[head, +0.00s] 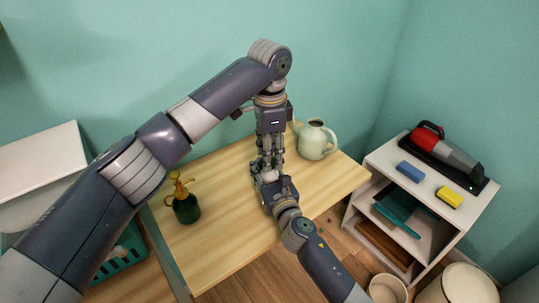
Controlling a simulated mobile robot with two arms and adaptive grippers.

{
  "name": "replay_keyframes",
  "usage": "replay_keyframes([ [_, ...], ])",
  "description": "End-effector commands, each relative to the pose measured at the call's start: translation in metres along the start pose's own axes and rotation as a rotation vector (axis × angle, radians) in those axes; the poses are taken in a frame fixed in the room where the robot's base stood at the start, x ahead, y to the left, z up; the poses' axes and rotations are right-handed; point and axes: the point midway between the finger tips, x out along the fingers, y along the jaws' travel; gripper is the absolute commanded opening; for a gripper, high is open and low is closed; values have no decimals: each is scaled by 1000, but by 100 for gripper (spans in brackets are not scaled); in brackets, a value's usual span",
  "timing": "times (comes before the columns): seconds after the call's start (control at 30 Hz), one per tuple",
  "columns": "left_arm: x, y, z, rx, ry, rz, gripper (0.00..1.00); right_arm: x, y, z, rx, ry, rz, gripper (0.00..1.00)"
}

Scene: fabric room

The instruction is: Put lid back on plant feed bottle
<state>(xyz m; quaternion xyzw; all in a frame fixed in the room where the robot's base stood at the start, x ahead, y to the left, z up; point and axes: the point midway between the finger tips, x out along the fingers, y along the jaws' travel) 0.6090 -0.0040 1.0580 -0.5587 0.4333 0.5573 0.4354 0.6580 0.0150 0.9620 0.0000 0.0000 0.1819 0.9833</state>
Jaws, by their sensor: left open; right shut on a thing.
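My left gripper (271,158) points straight down over the middle of the wooden table, with its fingers apart. My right gripper (264,174) comes in low from the front right, directly below the left one, and is shut on a small pale thing (269,176). This looks like part of the plant feed bottle, but the grippers cover most of it. I cannot make out the lid or tell whether it sits on the bottle.
On the table (235,235) stand a dark green sprayer (186,208) at left and a pale green watering can (315,140) at back right. A white shelf (390,165) at right holds a red handheld vacuum (440,150), a blue sponge (411,171) and a yellow sponge (449,197). The table's front left is clear.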

Motion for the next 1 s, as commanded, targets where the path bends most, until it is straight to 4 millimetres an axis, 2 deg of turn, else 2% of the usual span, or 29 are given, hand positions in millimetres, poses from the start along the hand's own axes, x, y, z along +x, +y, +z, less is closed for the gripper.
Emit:
replay_keyframes([
  [0.1, -18, 0, -1, 1, 2, -2, 42, 0, 0, -1, 0, 2, 0, 0],
  [0.23, -32, 0, -1, 0, 1, -1, 42, 0, 0, -1, 0, 2, 0, 0],
  [0.63, -36, 0, 0, -26, 0, -1, 40, 0, 0, -1, 0, 2, 0, 0],
  [0.77, -42, 0, -1, -137, -2, -7, 40, 0, 0, -1, 0, 2, 0, 0],
  [1.0, -58, 0, -2, -482, 0, -8, 40, 0, 0, -1, 0, 2, 0, 0],
])
